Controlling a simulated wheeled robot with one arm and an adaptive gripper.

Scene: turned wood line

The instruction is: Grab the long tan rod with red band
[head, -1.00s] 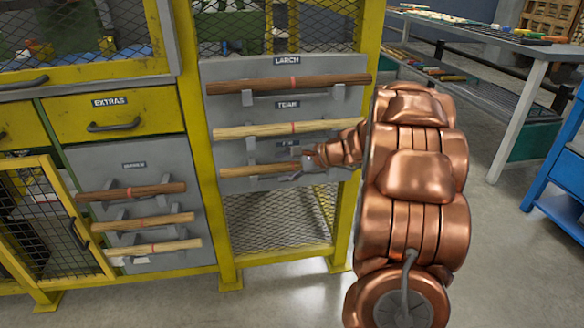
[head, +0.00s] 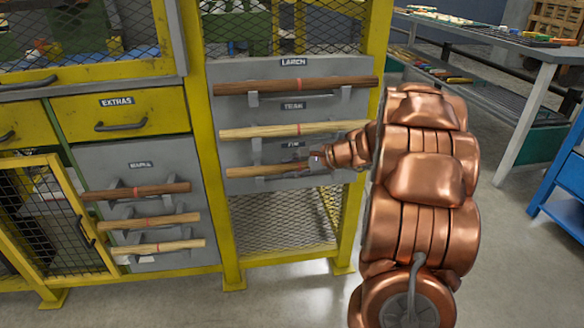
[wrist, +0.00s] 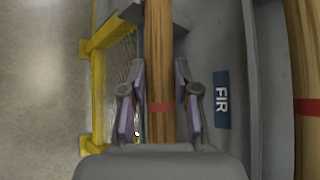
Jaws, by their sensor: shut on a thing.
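The long tan rod with a red band (head: 262,170) lies across the lowest holder of the tall grey rack panel, by the FIR label. In the wrist view the rod (wrist: 158,60) runs from top to bottom, and its red band lies between my fingers. My gripper (head: 316,161) is shut on the rod, one finger on each side of it. It also shows in the wrist view (wrist: 160,108). My arm hides the rod's right end in the head view. I cannot tell whether the rod is clear of its brackets.
A paler rod (head: 280,131) lies just above, by its own label, and a dark brown rod (head: 280,86) at the top under LARCH. Shorter rods (head: 150,220) hang on the left panel. A yellow frame post (head: 212,130) stands between the panels. Grey floor is open at right.

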